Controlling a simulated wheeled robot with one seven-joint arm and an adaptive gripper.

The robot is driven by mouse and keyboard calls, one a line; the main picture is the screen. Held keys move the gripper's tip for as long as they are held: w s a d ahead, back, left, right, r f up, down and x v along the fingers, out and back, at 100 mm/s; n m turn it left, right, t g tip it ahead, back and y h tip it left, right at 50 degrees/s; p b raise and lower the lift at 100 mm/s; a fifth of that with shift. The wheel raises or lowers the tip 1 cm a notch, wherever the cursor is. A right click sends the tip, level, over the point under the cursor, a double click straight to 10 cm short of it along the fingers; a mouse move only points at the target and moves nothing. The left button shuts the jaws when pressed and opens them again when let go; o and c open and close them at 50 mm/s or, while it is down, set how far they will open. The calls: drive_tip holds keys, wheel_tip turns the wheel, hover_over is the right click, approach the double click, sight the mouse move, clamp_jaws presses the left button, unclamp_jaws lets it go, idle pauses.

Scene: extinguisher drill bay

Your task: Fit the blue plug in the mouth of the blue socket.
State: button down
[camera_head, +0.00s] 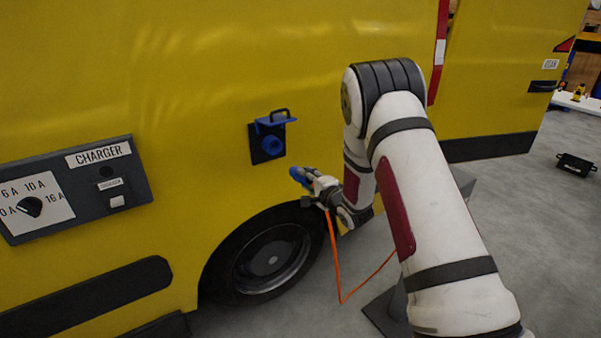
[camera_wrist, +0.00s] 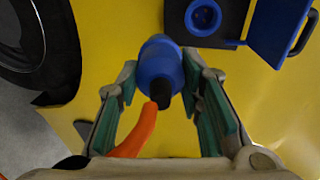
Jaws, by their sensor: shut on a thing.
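The blue plug (camera_wrist: 160,68) with an orange cable (camera_wrist: 140,132) is held between the fingers of my gripper (camera_wrist: 160,95). In the head view the plug (camera_head: 298,176) points up and left from my gripper (camera_head: 322,190). The blue socket (camera_head: 272,145) is on a dark plate on the yellow vehicle side, and its blue lid stands open above it. In the wrist view the socket mouth (camera_wrist: 204,17) is ahead of the plug and to its right, with the open lid (camera_wrist: 278,30) on the right. The plug is apart from the socket.
A charger panel (camera_head: 75,187) with a dial is mounted on the yellow vehicle (camera_head: 200,60) at the left. A wheel (camera_head: 268,258) is below the socket. The orange cable hangs down from my gripper. A dark box (camera_head: 576,163) lies on the floor at far right.

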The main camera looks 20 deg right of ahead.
drive_tip(key=r, duration=0.1)
drive_tip(key=a+r+t+y, duration=0.1)
drive_tip(key=r+n+y+b, duration=0.1)
drive_tip(key=r, duration=0.1)
drive_tip(key=shift+w+a+t, duration=0.25)
drive_tip(key=shift+a+t, duration=0.1)
drive_tip(key=shift+t, duration=0.05)
drive_tip(key=b, duration=0.3)
approach(268, 145)
drive_tip(key=shift+d+f, duration=0.35)
drive_tip(key=shift+d, duration=0.35)
drive_tip(key=shift+d+f, duration=0.35)
drive_tip(key=shift+d, duration=0.3)
drive_tip(key=shift+b+x, duration=1.95)
drive_tip(key=shift+x, duration=0.7)
drive_tip(key=c, duration=1)
unclamp_jaws()
drive_tip(key=shift+c, duration=0.2)
drive_tip(key=shift+f, duration=0.1)
drive_tip(key=shift+s, duration=0.15)
